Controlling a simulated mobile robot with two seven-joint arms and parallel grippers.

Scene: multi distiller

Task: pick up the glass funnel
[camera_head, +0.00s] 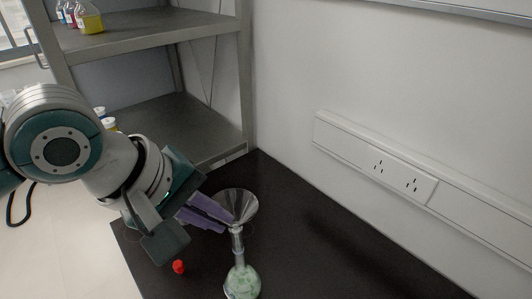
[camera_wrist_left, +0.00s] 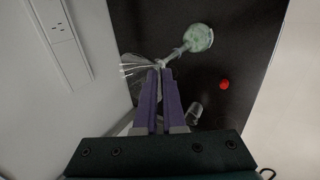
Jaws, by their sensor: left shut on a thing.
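The clear glass funnel (camera_head: 238,204) is upright, wide mouth up, directly above the neck of a round flask (camera_head: 242,283) with pale green contents. Its stem lines up with the neck; I cannot tell how far it sits inside. My left gripper (camera_head: 231,220) reaches in from the left, its purple fingers shut on the funnel at its side. In the left wrist view the fingers (camera_wrist_left: 159,70) are close together, with the funnel (camera_wrist_left: 134,70) at their tips and partly hidden, and the flask (camera_wrist_left: 199,38) beyond. My right gripper is not in view.
A small red object (camera_head: 178,267) lies on the black table (camera_head: 330,250) left of the flask. A small clear glass vessel (camera_wrist_left: 194,113) stands near the fingers in the wrist view. Metal shelves (camera_head: 150,35) stand behind, and a wall with sockets (camera_head: 395,176) is at the right.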

